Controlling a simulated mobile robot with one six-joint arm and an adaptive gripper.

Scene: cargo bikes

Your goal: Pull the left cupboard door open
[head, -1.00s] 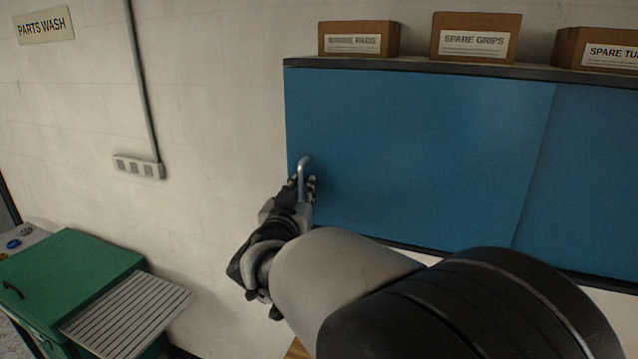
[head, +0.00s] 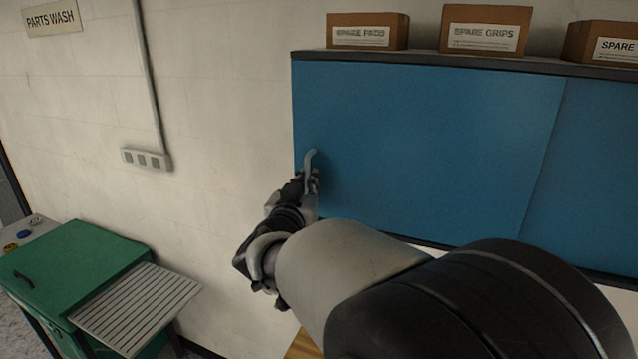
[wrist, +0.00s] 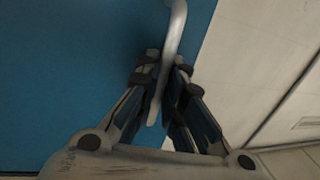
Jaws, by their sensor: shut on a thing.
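The left cupboard door (head: 420,135) is a wide blue panel in the head view. It looks closed, lying in line with the blue panel to its right. Its grey bar handle (head: 309,160) stands upright near the door's left edge. My gripper (head: 309,183) is at the handle's lower part, shut on it. In the wrist view the handle (wrist: 173,35) runs down between the two fingers of my gripper (wrist: 164,75), with the blue door (wrist: 70,60) behind. My arm hides part of the cupboard's lower edge.
Cardboard boxes (head: 484,30) stand on top of the cupboard. A socket strip (head: 146,159) and conduit are on the pale wall to the left. A green parts washer (head: 75,262) with a slatted shelf (head: 135,305) stands lower left. The wall space between is clear.

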